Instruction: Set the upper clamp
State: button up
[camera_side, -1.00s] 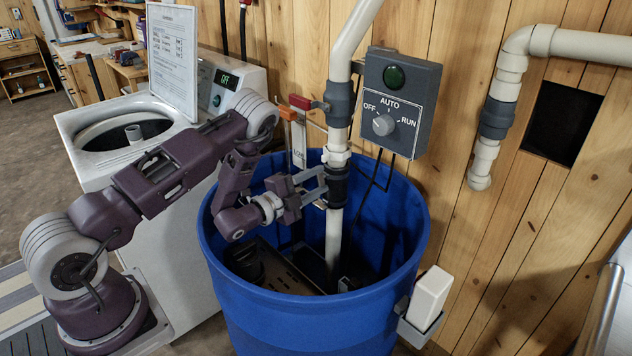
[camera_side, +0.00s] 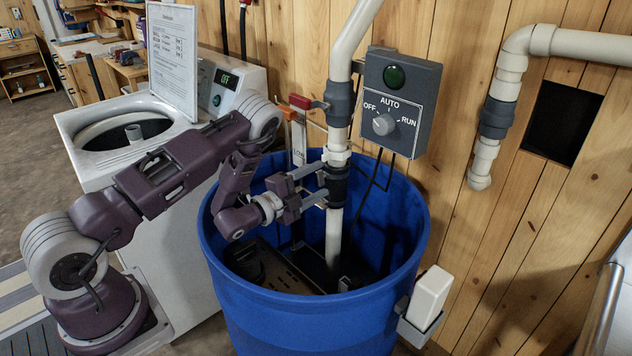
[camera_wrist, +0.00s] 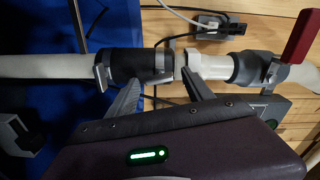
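My gripper (camera_side: 322,180) is level with the coupling. Its two fingers are spread apart and empty. In the wrist view my gripper (camera_wrist: 161,80) has a fingertip to each side of the upper clamp. I cannot tell whether they touch the pipe.
The blue barrel (camera_side: 305,325) surrounds the pipe below. A grey control box (camera_side: 402,100) with a switch is on the wall to the right. The washer (camera_side: 160,220) stands left.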

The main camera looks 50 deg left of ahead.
jog(key=s, duration=0.7)
dwell(0.3)
